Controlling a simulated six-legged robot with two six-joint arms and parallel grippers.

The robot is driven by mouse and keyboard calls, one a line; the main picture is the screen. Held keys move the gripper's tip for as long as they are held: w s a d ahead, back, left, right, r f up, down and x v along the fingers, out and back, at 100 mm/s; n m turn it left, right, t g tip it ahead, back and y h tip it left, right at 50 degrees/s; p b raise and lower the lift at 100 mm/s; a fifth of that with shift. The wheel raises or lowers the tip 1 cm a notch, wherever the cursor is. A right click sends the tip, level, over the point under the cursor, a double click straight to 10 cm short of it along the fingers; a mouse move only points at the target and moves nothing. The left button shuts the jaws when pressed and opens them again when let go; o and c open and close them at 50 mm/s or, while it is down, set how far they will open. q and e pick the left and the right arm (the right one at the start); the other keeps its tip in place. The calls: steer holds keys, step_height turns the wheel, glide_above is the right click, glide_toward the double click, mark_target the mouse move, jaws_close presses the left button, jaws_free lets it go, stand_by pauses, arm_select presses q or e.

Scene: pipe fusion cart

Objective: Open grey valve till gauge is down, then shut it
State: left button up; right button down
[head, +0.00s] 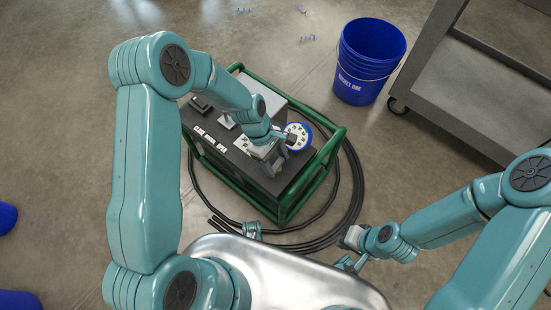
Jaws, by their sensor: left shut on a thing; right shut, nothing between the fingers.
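The dark-topped cart with a green tube frame (240,193) stands ahead of me. The gauge (299,135), with a white face and blue rim, sits at the right of its top. Its needle is too small to read. My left gripper (271,168) reaches down to the panel just left of and below the gauge and is shut on what appears to be the grey valve, which the fingers and wrist mostly hide. How far it is turned cannot be told. My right gripper (347,262) is shut and empty, low at the right, away from the cart.
Panel lettering (210,138) and a small black block (201,104) lie left of my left wrist. Black hose (353,190) loops on the floor around the cart. A blue bucket (368,62) and a grey wheeled cart (470,90) stand at the upper right.

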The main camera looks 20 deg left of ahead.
arm_select(q)
steer(key=n+t+p, duration=0.1)
steer(key=n, duration=0.2)
steer(key=shift+s+r, duration=0.1)
steer(key=shift+s, duration=0.05)
steer(key=shift+n+t, duration=0.4)
steer(key=shift+n, duration=0.6)
steer(key=shift+f+n, duration=0.2)
steer(key=shift+n, duration=0.3)
steer(key=n+t+b, duration=0.1)
steer(key=n+b, duration=0.2)
steer(key=n+t+y+b, duration=0.1)
steer(key=n+b, duration=0.2)
steer(key=shift+s+f+t+b, duration=0.15)
steer(key=shift+t+b, duration=0.15)
steer(key=n+b, duration=0.1)
steer(key=n, duration=0.1)
steer(key=shift+d+n+t+y+b, duration=0.1)
steer(key=shift+n+t+y+b, duration=0.2)
steer(key=shift+b, duration=0.05)
steer(key=shift+r+n+y+b, duration=0.2)
steer(key=shift+n+y+b, duration=0.4)
steer(key=shift+n, duration=0.6)
steer(key=shift+t, duration=0.3)
